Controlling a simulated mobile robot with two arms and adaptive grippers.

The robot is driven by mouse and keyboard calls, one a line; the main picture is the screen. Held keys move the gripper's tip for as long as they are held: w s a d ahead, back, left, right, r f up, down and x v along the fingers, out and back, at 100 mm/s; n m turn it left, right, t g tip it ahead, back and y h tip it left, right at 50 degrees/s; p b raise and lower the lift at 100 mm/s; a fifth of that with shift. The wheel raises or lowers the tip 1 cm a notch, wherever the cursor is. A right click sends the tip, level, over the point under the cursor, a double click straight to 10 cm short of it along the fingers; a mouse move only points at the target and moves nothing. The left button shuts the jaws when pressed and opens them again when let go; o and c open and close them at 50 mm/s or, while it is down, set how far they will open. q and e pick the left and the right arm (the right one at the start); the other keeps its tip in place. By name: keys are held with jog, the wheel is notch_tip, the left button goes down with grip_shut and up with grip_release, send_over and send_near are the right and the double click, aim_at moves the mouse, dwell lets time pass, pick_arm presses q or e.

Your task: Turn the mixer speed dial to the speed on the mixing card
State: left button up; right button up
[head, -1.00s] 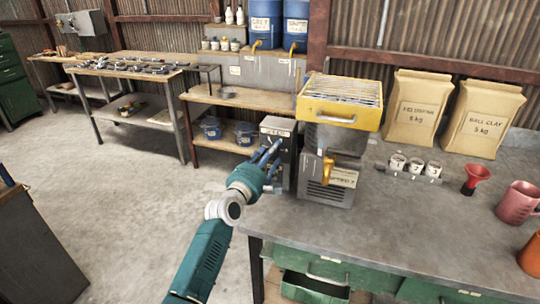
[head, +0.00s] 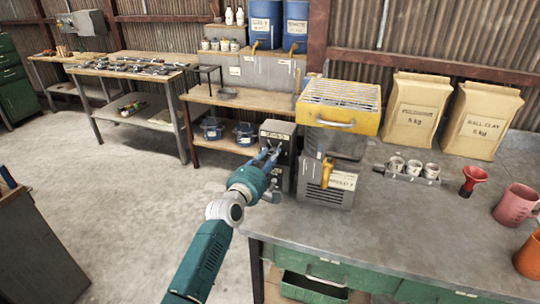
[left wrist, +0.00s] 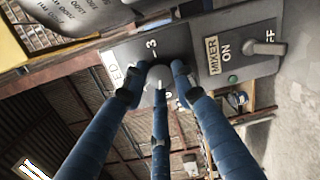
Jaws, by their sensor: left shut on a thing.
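The mixer speed dial (left wrist: 160,75) is a grey round knob on a dark control panel (left wrist: 125,52). A white "3" shows on the panel close to it; other marks are partly covered by my fingers. My left gripper (head: 273,155) reaches the control box (head: 280,128) at the left end of the bench. In the left wrist view its three blue fingers (left wrist: 158,92) are shut around the dial. The dial's exact setting is hard to read. My right gripper is not in view.
Beside the dial panel is a "MIXER" ON/OFF plate with a toggle lever (left wrist: 265,47). The yellow-topped machine (head: 340,115) stands right of the control box. Clay bags (head: 418,110), small cups (head: 414,168) and a red funnel (head: 473,180) are farther right. The bench front (head: 370,230) is clear.

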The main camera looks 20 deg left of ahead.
pick_arm(q)
jog(key=m+y+p, duration=0.1)
jog(key=m+p, duration=0.1)
jog(key=m, duration=0.7)
jog(key=m+y+p, duration=0.1)
jog(key=m+p, duration=0.1)
jog(key=m, duration=0.7)
jog(key=shift+d+p, duration=0.2)
jog(key=shift+p, duration=0.2)
jog(key=shift+m, duration=0.3)
jog(key=o, duration=1.2)
jog(key=shift+c, duration=0.2)
jog(key=s+r, duration=0.1)
jog(key=s, duration=1.1)
